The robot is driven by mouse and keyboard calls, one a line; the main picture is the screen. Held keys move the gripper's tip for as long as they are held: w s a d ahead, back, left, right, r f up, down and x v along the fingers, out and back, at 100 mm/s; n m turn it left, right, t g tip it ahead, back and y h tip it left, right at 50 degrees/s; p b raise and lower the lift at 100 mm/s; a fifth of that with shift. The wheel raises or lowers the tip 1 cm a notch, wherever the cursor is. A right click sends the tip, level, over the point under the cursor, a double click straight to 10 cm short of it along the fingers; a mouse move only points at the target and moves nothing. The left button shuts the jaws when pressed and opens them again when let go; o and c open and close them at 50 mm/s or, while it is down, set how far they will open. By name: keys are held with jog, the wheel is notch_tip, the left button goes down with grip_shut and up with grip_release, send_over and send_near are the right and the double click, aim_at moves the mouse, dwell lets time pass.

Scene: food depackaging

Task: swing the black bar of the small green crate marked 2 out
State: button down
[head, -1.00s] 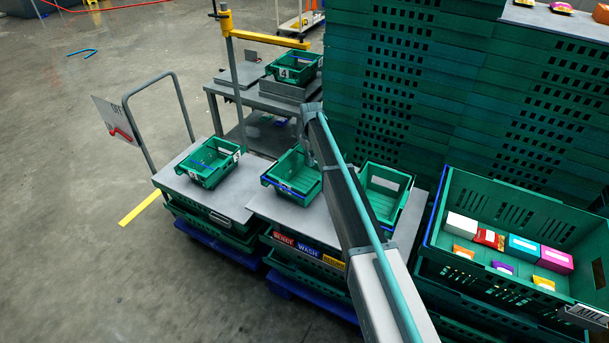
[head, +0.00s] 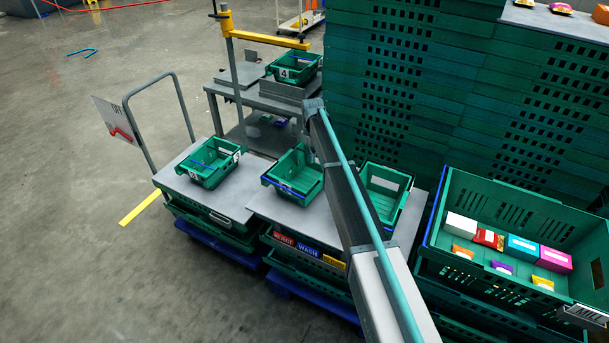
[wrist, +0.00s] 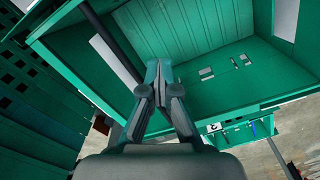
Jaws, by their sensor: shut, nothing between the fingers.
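The small green crate (head: 289,167) under my arm stands on the grey table top in the head view. I cannot read its number there. In the wrist view the green crate (wrist: 215,45) fills the upper middle, with its inner wall and floor in sight. A dark bar (wrist: 108,36) runs slantwise across its left part, beside a pale panel. My gripper (wrist: 160,68) is shut and empty, its fingertips over the crate and just right of the bar's lower end. I cannot tell whether they touch the bar. My arm hides part of the crate's right side in the head view.
Another small green crate (head: 384,180) stands close on the right, and one with a blue bar (head: 209,170) stands on the left. A crate marked 4 (head: 287,75) sits behind. Tall stacked green crates (head: 430,100) rise behind my arm. A large crate (head: 480,266) holds packages.

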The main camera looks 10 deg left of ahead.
jog(key=shift+w+d+r, duration=0.1)
jog(key=shift+w+r, duration=0.05)
jog(key=shift+w, duration=0.05)
jog(key=shift+w+d+r, duration=0.15)
jog(key=shift+w+r, duration=0.2)
jog(key=shift+r, duration=0.05)
dwell(0.6)
jog(key=shift+w+d+r+p, duration=0.2)
jog(key=shift+w+r+p, duration=0.1)
jog(key=shift+w, duration=0.1)
jog(key=shift+w+d, duration=0.1)
jog(key=shift+w, duration=0.1)
jog(key=shift+w+d+r, duration=0.1)
jog(key=shift+w+d, duration=0.1)
jog(key=shift+w, duration=0.2)
dwell(0.5)
